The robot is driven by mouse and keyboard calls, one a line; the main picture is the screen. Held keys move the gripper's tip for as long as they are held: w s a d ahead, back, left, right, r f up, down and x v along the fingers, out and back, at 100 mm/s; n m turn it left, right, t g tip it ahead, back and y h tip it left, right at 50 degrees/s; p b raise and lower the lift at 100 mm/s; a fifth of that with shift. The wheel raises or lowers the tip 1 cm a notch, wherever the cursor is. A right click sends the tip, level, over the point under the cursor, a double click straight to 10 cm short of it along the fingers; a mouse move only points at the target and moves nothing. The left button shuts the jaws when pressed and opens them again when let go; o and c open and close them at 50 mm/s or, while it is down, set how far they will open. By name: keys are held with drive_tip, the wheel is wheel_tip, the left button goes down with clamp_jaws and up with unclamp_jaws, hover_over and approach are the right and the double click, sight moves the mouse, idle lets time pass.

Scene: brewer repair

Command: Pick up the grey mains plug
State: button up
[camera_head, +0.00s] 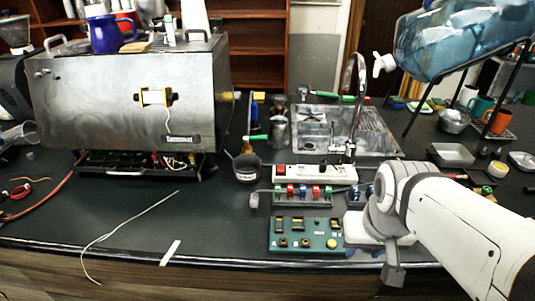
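A small grey piece (254,200) lies on the dark worktop at the left end of a rack of coloured parts; it looks like the grey mains plug, but it is too small to be sure. A white power strip (315,172) with a red switch lies just behind it. My white arm comes in from the lower right. My gripper (393,276) shows as a small dark grey end over the worktop's front edge, to the right of and nearer than the grey piece. It appears apart from the piece. Its fingers cannot be made out.
A green board (306,246) with buttons and the parts rack (303,201) lie left of my arm. A large steel brewer (125,100) stands at the left, a sink (318,132) behind. A pale wire (135,218) crosses clear worktop at the front left.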

drive_tip(key=shift+o, duration=0.2)
drive_tip(key=shift+o, duration=0.5)
drive_tip(key=shift+w+d+r, duration=0.1)
drive_tip(key=g+p, duration=0.3)
drive_tip(key=p, duration=0.4)
hover_over(254, 197)
drive_tip(key=shift+w+a+r, duration=0.2)
drive_tip(key=shift+w+r, duration=0.05)
drive_tip(key=shift+r, duration=0.2)
drive_tip(key=shift+a+f, duration=0.1)
drive_tip(key=shift+f, duration=0.25)
drive_tip(key=f, duration=0.2)
drive_tip(key=f+p, duration=0.1)
drive_tip(key=f, duration=0.4)
drive_tip(key=shift+s+d+p, duration=0.2)
drive_tip(key=shift+d+p, duration=0.1)
drive_tip(key=shift+p, duration=0.1)
drive_tip(key=shift+c, duration=0.2)
